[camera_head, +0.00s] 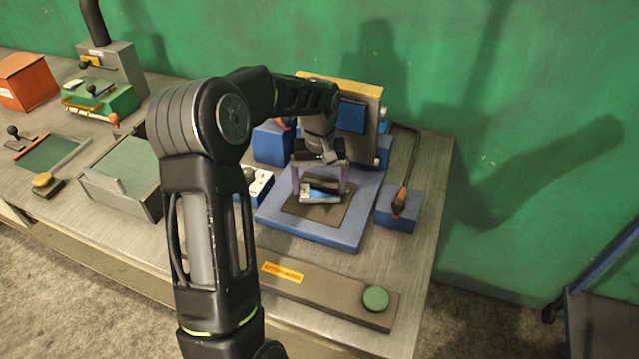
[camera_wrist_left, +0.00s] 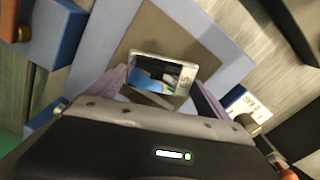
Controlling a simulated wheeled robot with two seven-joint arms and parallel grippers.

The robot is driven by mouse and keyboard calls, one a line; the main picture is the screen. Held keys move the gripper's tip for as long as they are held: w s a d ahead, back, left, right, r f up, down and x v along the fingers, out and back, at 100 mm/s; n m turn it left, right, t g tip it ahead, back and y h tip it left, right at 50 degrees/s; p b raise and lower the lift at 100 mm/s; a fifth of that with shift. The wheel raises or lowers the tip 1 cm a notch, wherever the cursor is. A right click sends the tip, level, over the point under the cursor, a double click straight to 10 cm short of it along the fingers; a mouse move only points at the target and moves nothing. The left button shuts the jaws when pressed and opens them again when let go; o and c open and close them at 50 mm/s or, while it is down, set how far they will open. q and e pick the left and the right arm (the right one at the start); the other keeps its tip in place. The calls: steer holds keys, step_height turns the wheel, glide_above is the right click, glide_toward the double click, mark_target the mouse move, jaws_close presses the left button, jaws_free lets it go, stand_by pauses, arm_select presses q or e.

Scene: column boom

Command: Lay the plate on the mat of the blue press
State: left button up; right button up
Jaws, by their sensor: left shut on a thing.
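The plate (camera_head: 320,194) is a small shiny piece with bluish reflections, and it also shows in the left wrist view (camera_wrist_left: 162,74) with dark marks at its right end. My left gripper (camera_head: 320,188) is shut on the plate, which sits between its two pale purple fingers in the wrist view (camera_wrist_left: 160,92). The plate is over the brown mat (camera_head: 334,214) of the blue press (camera_head: 362,208). The mat shows beyond the plate in the wrist view (camera_wrist_left: 160,30). I cannot tell whether plate and mat touch. My arm hides part of the press.
A lever with an orange grip (camera_head: 399,203) stands right of the press base. A grey panel with a green button (camera_head: 376,298) lies in front. A white-faced block (camera_head: 260,184) is close on the left. A grey box (camera_head: 128,178) and a green press (camera_head: 100,98) stand farther left.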

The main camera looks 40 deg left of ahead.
mark_target(320, 190)
arm_select(q)
steer(key=shift+f, duration=0.15)
steer(key=o, duration=1.7)
steer(key=shift+o, duration=0.5)
steer(key=shift+r+b, duration=0.7)
steer(key=shift+r, duration=3.25)
